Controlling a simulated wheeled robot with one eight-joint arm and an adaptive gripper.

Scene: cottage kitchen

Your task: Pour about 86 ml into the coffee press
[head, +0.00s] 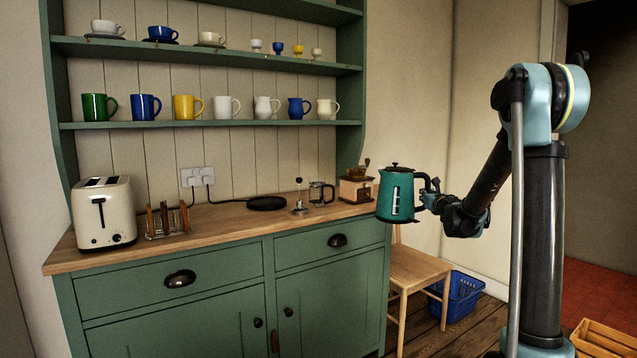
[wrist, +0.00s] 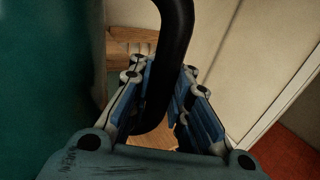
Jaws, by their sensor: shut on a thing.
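A teal kettle (head: 405,199) with a black lid and a level window hangs upright in the air off the dresser's right end. My gripper (head: 430,198) is shut on its black handle. In the wrist view the handle (wrist: 174,60) runs between the blue-padded fingers (wrist: 165,105), with the kettle's teal side (wrist: 45,80) at the left. What looks like the coffee press (head: 321,193), a small glass vessel with a dark frame and handle, stands on the wooden counter left of the kettle. A plunger-like part (head: 299,200) stands beside it. The liquid inside either vessel cannot be made out.
A coffee grinder (head: 356,186) stands on the counter (head: 225,219) between press and kettle. A black round base (head: 267,203), toast rack (head: 166,222) and toaster (head: 103,213) are further left. Mugs line the shelf (head: 220,124) above. A chair (head: 420,268) stands below the kettle.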

